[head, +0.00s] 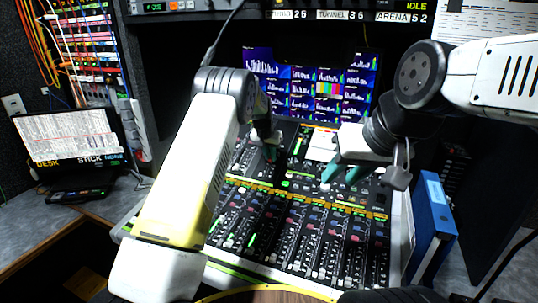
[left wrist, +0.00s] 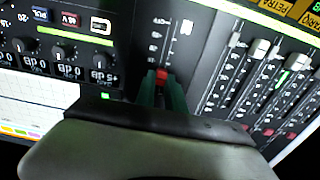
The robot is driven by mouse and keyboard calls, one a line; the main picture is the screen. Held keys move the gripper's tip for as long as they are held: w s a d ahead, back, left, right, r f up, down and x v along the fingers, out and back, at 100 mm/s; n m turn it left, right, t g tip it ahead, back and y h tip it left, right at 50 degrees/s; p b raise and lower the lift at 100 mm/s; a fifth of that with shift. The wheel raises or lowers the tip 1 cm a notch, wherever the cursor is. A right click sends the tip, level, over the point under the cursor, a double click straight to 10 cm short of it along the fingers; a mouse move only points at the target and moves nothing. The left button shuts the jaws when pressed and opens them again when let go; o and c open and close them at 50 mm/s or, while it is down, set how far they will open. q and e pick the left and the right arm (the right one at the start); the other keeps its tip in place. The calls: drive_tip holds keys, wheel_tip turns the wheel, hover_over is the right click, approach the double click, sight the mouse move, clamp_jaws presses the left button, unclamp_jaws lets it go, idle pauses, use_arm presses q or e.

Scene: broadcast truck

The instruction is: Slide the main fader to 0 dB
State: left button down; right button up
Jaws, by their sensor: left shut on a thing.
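The mixing console (head: 128,228) fills the middle of the head view. In the left wrist view a red fader cap (left wrist: 161,76), which I take to be the main fader, sits in a slot with a printed scale running up beside it. My left gripper (left wrist: 162,90) is shut on this cap, with one green finger on each side. In the head view my left gripper (head: 265,145) is at the console's upper left part, and the cap is hidden there. My right gripper (head: 342,174) hangs over the console's upper right, its teal fingers apart and empty.
White-capped channel faders (left wrist: 260,50) lie to the right of the held cap in the left wrist view, with knobs (left wrist: 60,52) to its left. A blue binder (head: 432,225) stands at the console's right. Monitors (head: 285,75) rise behind it.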

use_arm(q)
drive_tip(key=c, duration=1.4)
unclamp_jaws()
drive_tip(key=v, duration=0.7)
drive_tip(key=shift+s+r, duration=0.2)
drive_tip(key=shift+r, duration=0.15)
drive_tip(key=shift+s+a, duration=0.1)
